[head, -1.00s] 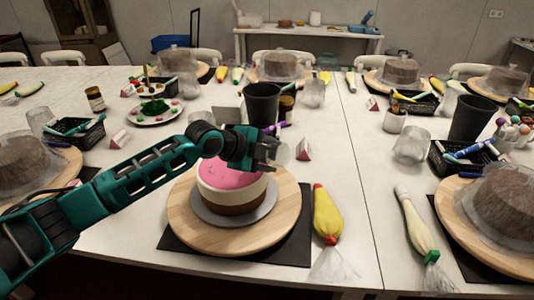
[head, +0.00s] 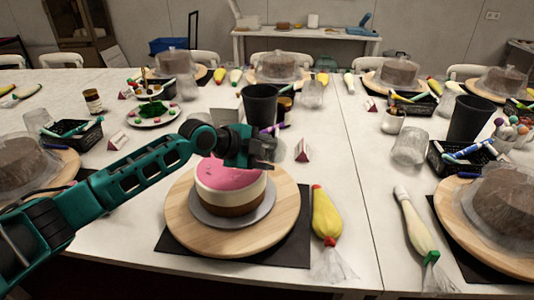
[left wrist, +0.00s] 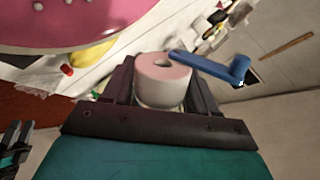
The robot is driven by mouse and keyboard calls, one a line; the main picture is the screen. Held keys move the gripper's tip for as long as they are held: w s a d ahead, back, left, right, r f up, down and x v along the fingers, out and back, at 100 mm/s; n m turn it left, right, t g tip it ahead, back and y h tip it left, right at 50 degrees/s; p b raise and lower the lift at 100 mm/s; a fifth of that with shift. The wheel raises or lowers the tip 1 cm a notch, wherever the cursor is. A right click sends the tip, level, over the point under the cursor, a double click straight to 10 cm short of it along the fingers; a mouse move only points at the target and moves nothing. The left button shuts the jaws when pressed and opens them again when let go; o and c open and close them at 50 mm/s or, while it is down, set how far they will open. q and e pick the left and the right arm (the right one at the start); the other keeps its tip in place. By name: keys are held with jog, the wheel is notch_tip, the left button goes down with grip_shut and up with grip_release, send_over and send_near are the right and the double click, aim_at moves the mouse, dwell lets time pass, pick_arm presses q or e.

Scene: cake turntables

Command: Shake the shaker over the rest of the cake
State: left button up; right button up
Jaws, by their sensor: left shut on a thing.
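The cake (head: 230,203) has a pink top, a white band and a brown base. It stands on a grey disc (head: 232,221) on a round wooden turntable (head: 178,215). My left gripper (head: 264,153) is above the cake's back right edge. In the left wrist view it is shut on a pale cylindrical shaker (left wrist: 161,88), with one finger on each side. That view also shows the pink cake top (left wrist: 70,22) with white dots. The shaker cannot be made out in the head view. A black and teal part at the wrist view's lower left may be my right gripper.
A black cup (head: 261,105) stands behind the cake. A yellow piping bag (head: 326,217) lies right of the turntable, and a pale one (head: 413,225) lies further right. A small red and white card (head: 302,150) stands behind. Table between the bags is clear.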

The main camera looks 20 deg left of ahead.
pick_arm(q)
jog(key=shift+r+h+b, duration=0.15)
jog(key=shift+h+b, duration=0.25)
jog(key=shift+r, duration=0.1)
